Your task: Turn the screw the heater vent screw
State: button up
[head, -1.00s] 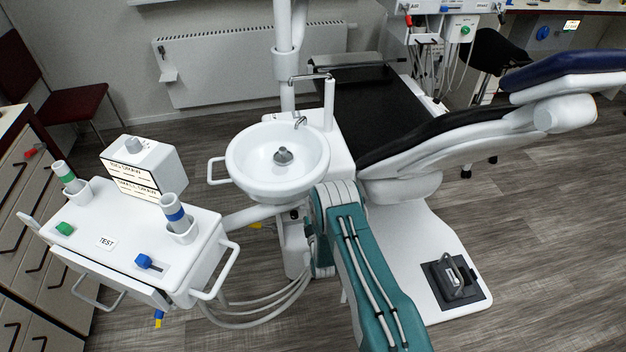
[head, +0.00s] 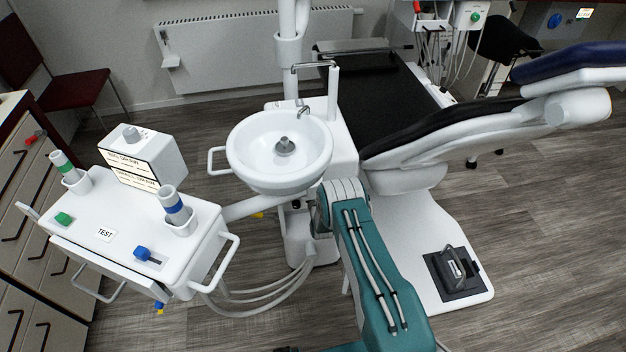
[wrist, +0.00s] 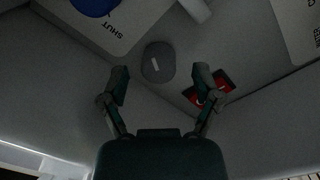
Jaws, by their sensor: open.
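In the wrist view, a dark round knob or screw head (wrist: 158,62) with a pale slot mark sits on a grey panel. It looks like the heater vent screw, but the dim picture leaves this uncertain. My gripper (wrist: 160,80) is open, its two fingers spread on either side below the screw in the picture. Nothing is between the fingers, and I cannot tell the distance to the screw. In the head view, my teal arm link shows at the bottom, while my gripper is hidden. A white radiator (head: 250,45) hangs on the back wall.
Near the screw are a blue knob (wrist: 95,5) by a plate marked SHUT and a red item (wrist: 210,92) beside the right finger. The head view shows a basin (head: 280,150), an instrument cart (head: 130,225) and a dental chair (head: 480,130).

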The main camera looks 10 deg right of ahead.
jog(key=shift+w, duration=0.75)
grip_shut()
jog(key=shift+n, duration=0.4)
jog(key=n, duration=0.5)
jog(key=shift+s+a+n, duration=0.1)
jog(key=shift+n, duration=0.3)
jog(key=n, duration=0.6)
jog(key=shift+f+y, duration=0.15)
jog(key=shift+y, duration=0.15)
